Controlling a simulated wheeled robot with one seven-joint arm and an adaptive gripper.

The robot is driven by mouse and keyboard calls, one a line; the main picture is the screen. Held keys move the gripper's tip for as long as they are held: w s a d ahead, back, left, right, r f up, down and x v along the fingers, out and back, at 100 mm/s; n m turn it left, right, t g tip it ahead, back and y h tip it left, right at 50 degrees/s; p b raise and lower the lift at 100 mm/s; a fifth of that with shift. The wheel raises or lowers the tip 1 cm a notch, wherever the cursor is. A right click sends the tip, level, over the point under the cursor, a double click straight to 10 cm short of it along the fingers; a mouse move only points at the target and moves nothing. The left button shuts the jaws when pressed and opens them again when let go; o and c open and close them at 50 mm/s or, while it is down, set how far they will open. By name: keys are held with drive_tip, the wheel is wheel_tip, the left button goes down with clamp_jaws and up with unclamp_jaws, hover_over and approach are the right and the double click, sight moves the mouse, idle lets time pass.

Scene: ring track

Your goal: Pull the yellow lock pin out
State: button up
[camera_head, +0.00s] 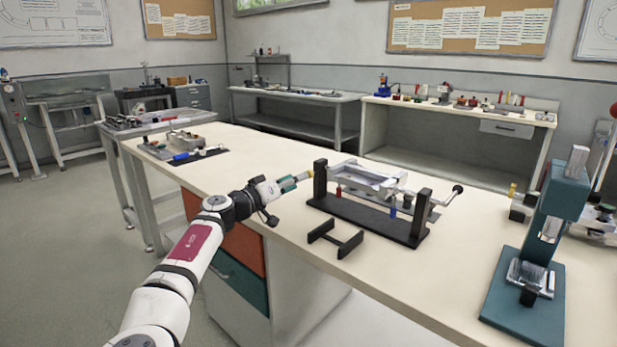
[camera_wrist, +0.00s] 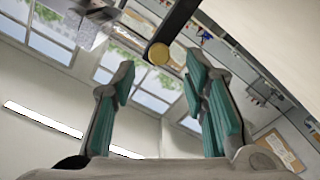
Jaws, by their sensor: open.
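The yellow lock pin (camera_head: 308,174) sticks out from the left black upright of the track stand (camera_head: 362,219). In the wrist view its round yellow head (camera_wrist: 158,54) shows at the end of the black upright (camera_wrist: 176,26). My gripper (camera_head: 297,179) is at the left of the stand, pointing at the pin. In the wrist view my gripper (camera_wrist: 160,66) is open, with its teal-padded fingers apart and the pin head between and just beyond their tips. I cannot tell whether either finger touches it.
A grey metal piece (camera_head: 370,181) is on the stand, with a crank (camera_head: 450,194) at its right. A small black bracket (camera_head: 335,239) lies in front. A teal press (camera_head: 545,250) stands at the right. The bench top (camera_head: 262,160) behind my gripper is clear.

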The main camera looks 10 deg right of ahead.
sight(309, 174)
drive_tip(key=x, duration=0.6)
drive_tip(key=shift+w+d+b, duration=0.15)
drive_tip(key=shift+d+b, duration=0.05)
drive_tip(key=shift+b, duration=0.15)
